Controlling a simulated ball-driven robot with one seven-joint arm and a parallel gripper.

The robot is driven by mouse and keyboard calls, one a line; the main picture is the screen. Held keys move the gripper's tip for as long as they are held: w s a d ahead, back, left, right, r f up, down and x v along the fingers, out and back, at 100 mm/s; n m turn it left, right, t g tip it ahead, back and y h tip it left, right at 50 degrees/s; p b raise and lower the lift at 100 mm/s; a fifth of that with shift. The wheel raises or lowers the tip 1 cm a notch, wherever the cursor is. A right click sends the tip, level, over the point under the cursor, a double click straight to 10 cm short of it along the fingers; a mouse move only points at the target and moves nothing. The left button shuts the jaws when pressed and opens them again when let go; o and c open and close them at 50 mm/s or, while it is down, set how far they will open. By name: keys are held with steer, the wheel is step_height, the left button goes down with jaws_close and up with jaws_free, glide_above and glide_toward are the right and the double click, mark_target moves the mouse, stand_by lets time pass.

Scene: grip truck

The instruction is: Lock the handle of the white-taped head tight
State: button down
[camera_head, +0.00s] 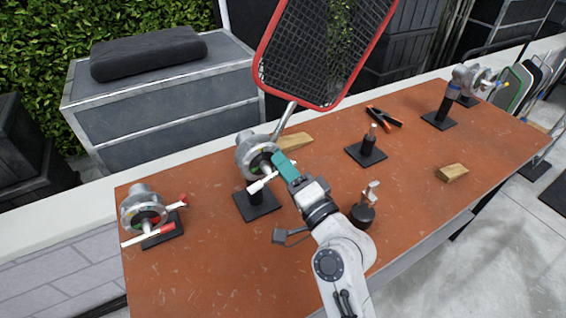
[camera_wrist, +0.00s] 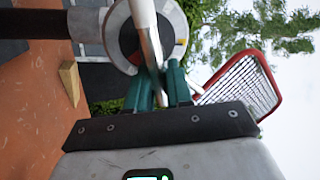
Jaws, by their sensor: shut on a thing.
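The white-taped head (camera_head: 252,150) is a round silver grip head on a black post and square base, left of the table's middle. Its T-handle (camera_head: 262,184) has white ends. My gripper (camera_head: 284,167), with green fingers, is at the handle's upper right end. In the wrist view the head's round face (camera_wrist: 174,22) fills the top middle. The silver handle bar (camera_wrist: 148,35) runs down between my green fingers (camera_wrist: 160,88), which are shut on it. The head's clamp holds the rod (camera_head: 284,121) of a red-framed mesh screen (camera_head: 325,50). The handle's tightness cannot be told.
A red-taped head (camera_head: 143,211) stands at left, and another head (camera_head: 462,84) at far right. A short post (camera_head: 367,145), a clamp (camera_head: 384,117), a wood block (camera_head: 452,172) and a small stand (camera_head: 364,212) are on the orange table (camera_head: 215,265). The front left is clear.

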steer(key=shift+f+m, duration=0.2)
steer(key=shift+m, duration=0.5)
steer(key=shift+d+f+t, duration=0.1)
steer(key=shift+t, duration=0.2)
steer(key=c, duration=1.2)
jaws_free()
steer(key=shift+o, duration=0.2)
steer(key=b+v, duration=0.3)
steer(key=v, duration=0.7)
steer(key=shift+s+d, duration=0.2)
steer(key=shift+s, duration=0.15)
